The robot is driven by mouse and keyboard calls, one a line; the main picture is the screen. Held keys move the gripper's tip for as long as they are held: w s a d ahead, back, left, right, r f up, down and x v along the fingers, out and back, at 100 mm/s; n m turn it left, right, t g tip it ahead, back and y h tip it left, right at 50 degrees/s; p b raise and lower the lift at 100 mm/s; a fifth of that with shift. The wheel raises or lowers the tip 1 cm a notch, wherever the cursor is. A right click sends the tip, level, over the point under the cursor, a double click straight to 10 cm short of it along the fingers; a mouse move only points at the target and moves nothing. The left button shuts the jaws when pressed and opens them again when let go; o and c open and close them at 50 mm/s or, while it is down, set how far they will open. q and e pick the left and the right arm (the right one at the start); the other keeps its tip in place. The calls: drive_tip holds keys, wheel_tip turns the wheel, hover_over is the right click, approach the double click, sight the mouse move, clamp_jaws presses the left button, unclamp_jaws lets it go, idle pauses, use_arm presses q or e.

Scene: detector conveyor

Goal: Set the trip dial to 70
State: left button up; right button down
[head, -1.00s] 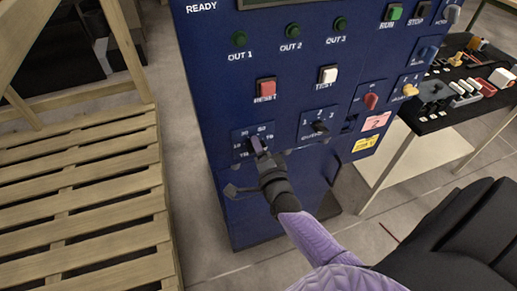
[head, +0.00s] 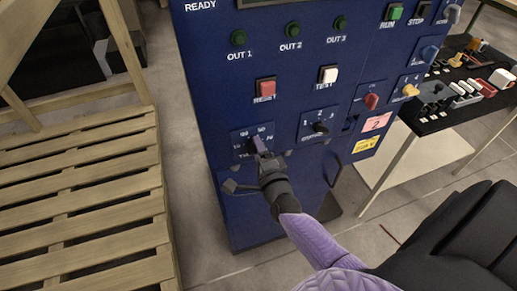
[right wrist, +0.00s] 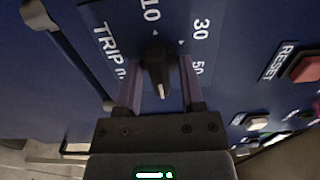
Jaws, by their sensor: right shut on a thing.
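The trip dial (right wrist: 158,62) is a dark knob with a white mark, on a plate lettered TRIP with 10, 30 and 50 readable in the right wrist view. The white mark points down in that view, towards my gripper's body; any number there is hidden. My right gripper (right wrist: 160,85) is shut on the knob, one finger on each side. In the head view the dial plate (head: 240,143) is at the lower left of the blue panel, and my right gripper (head: 261,150) partly covers the knob. My left gripper is not in view.
The blue cabinet (head: 222,90) also carries a red RESET button (head: 265,89), a white TEST button (head: 328,75) and a three-position selector (head: 320,128) right of the dial. A wooden pallet (head: 80,190) stands left. A table with parts (head: 455,90) stands right.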

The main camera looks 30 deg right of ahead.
drive_tip(key=c, duration=0.6)
unclamp_jaws()
drive_tip(key=p+v, duration=0.1)
drive_tip(key=v, duration=0.9)
drive_tip(key=shift+a, duration=0.1)
drive_tip(key=s+a+f+n+g+y+b, duration=0.1)
drive_tip(key=s+a+f+n+g+y, duration=0.15)
drive_tip(key=s+f+n, duration=0.45)
drive_tip(key=s+a+f+n+g+y+b, duration=0.1)
drive_tip(key=s+f+n+g+b, duration=0.2)
drive_tip(key=f, duration=0.8)
drive_tip(key=s+a+f+n+g+y, duration=0.15)
drive_tip(key=s+f+n+g, duration=0.3)
drive_tip(key=f, duration=0.45)
drive_tip(key=s+f+n+g, duration=0.2)
drive_tip(key=s+n, duration=0.1)
drive_tip(key=s, duration=0.1)
drive_tip(key=s+f+n+g+b, duration=0.1)
drive_tip(key=s+f+n+g, duration=0.1)
drive_tip(key=s, duration=0.3)
drive_tip(key=s+f+n+g+h, duration=0.1)
drive_tip(key=s+f+n+g, duration=0.2)
drive_tip(key=s+n, duration=0.1)
drive_tip(key=shift+s+d+f+b, duration=0.15)
drive_tip(key=shift+s+b, duration=0.05)
drive_tip(key=shift+s, duration=0.15)
drive_tip(key=shift+s+d+f+b, duration=0.1)
drive_tip(key=shift+s+f+b, duration=0.1)
drive_tip(key=shift+s, duration=0.1)
